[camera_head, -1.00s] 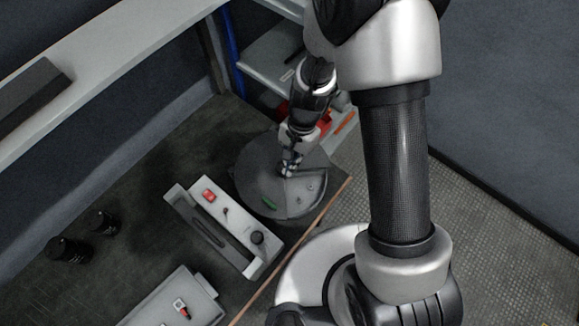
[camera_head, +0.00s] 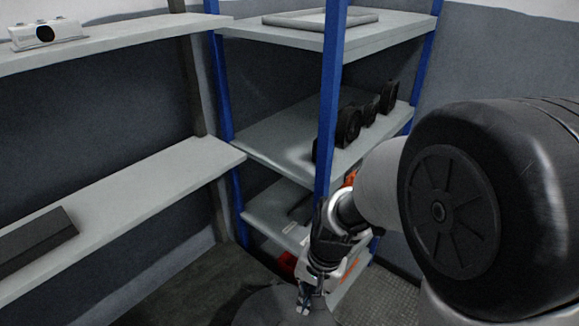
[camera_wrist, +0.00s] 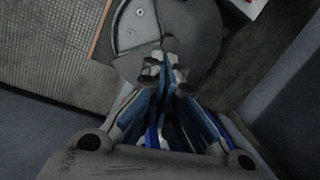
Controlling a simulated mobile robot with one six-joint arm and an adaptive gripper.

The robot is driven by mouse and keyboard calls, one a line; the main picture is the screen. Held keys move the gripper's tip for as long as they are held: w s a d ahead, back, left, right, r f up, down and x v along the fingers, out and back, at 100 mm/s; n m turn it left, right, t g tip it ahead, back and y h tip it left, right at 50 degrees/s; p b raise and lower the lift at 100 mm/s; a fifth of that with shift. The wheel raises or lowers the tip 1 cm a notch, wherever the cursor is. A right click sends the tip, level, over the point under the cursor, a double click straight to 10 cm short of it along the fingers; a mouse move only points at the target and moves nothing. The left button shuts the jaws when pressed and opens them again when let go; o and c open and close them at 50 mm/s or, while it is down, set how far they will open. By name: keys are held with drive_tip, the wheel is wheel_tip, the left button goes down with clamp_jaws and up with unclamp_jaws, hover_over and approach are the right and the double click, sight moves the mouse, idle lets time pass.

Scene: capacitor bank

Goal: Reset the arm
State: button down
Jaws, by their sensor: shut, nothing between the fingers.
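My gripper (camera_head: 305,300) shows low in the middle of the head view, pointing down. In the wrist view my gripper (camera_wrist: 166,72) has its fingertips together with nothing between them. It is over the round grey drum (camera_wrist: 192,45), whose top carries small bolts and a raised segment. In the head view only the drum's upper part (camera_head: 262,308) shows at the bottom edge. I cannot tell how far the fingertips are from its top. The rest of my arm fills the right side of the head view.
A shelf rack with blue posts (camera_head: 329,100) stands behind my gripper, and several black round parts (camera_head: 348,125) lie on its middle shelf. Long grey shelves (camera_head: 120,190) run along the left wall. A white box (camera_head: 45,33) sits on the upper one. A dark box (camera_head: 38,238) lies below.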

drive_tip(key=s+d+r+n+t+h, duration=0.1)
drive_tip(key=s+d+r+n+t, duration=0.1)
drive_tip(key=s+d+r, duration=0.3)
drive_tip(key=s+d+r+n+t+b, duration=0.1)
drive_tip(key=s+d+r+n+t, duration=0.1)
drive_tip(key=s+d+r, duration=0.3)
drive_tip(key=s+r, duration=0.3)
drive_tip(key=r, duration=0.4)
drive_tip(key=shift+n+t+h, duration=0.4)
